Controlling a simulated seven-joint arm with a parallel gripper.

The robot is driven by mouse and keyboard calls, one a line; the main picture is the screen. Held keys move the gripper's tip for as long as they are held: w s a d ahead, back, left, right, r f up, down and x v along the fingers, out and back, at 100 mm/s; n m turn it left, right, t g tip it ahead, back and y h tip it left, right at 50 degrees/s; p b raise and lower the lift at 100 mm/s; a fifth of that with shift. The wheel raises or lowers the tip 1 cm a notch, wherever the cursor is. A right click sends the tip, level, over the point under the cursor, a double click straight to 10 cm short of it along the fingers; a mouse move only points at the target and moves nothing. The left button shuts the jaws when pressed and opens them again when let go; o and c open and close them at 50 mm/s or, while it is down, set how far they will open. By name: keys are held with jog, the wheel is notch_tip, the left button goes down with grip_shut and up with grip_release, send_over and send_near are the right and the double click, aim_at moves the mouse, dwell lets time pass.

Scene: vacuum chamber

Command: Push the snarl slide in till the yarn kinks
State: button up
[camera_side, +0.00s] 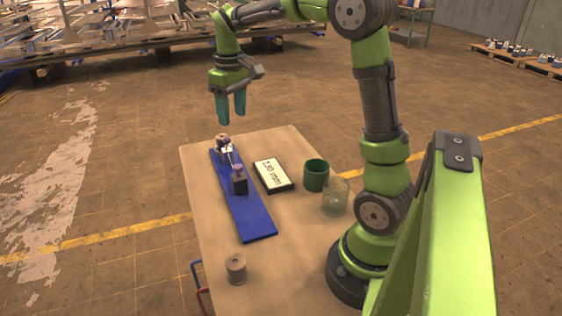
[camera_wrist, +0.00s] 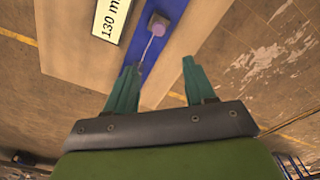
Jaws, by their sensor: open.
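A blue rail (camera_side: 243,205) lies on the tabletop with two dark blocks on it. The nearer block (camera_side: 239,182) has a purple part on top, and it also shows in the wrist view (camera_wrist: 158,24). The farther block (camera_side: 223,142) is near the rail's far end. A pale yarn (camera_wrist: 148,48) runs from the purple-topped block toward my gripper in the wrist view. My gripper (camera_side: 231,121) is open and empty, above the rail's far end and apart from it.
A display reading 130 mm (camera_side: 272,174) lies right of the rail. A green cup (camera_side: 315,175) and a clear jar (camera_side: 336,196) stand farther right, near my arm's base. A spool (camera_side: 236,269) stands at the table's near left. The tabletop between is clear.

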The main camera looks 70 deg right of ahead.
aim_at(238, 166)
jog(key=shift+n, duration=0.8)
notch_tip(238, 166, down, 15)
jog(key=shift+f, duration=0.15)
grip_shut()
